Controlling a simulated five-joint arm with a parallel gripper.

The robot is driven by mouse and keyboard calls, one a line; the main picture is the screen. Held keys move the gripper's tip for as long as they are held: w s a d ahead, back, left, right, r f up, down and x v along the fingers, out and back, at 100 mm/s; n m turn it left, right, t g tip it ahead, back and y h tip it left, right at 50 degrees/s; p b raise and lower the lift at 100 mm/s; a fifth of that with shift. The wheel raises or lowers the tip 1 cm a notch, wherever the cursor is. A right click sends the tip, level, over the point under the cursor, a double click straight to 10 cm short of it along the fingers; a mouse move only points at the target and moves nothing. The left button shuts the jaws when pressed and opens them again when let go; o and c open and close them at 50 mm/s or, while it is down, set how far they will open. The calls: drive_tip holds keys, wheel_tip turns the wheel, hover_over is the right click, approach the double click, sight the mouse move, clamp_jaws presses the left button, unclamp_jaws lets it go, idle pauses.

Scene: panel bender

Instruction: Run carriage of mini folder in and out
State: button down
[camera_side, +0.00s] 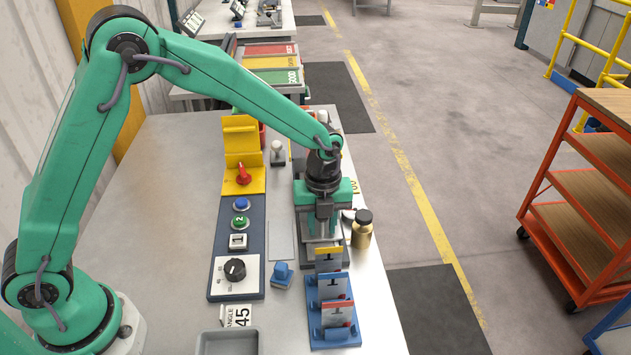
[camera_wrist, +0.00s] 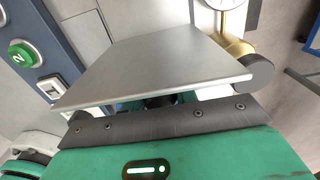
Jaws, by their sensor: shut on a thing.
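The mini folder (camera_side: 343,190) stands right of the table's middle in the side view, with a green block across a grey base. My gripper (camera_side: 323,208) reaches down onto it from above and is shut on a part of it. Which part is hidden by the wrist and the green block. In the wrist view a flat grey plate (camera_wrist: 155,65) fills the middle, with a dark bolted strip (camera_wrist: 165,122) below it. The fingertips are not clear there. How far in or out the carriage stands cannot be told.
A control panel (camera_side: 251,285) with buttons and a knob lies left. A blue rack (camera_side: 333,338) with upright cards is in front. Bare table lies farther left.

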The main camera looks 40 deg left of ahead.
drive_tip(key=shift+s+d, duration=1.35)
drive_tip(key=c, duration=1.1)
unclamp_jaws()
drive_tip(key=shift+r, duration=0.1)
drive_tip(key=shift+w+r, duration=0.1)
drive_tip(key=shift+r, duration=0.3)
wheel_tip(320, 180, up, 7)
drive_tip(key=shift+f, duration=0.1)
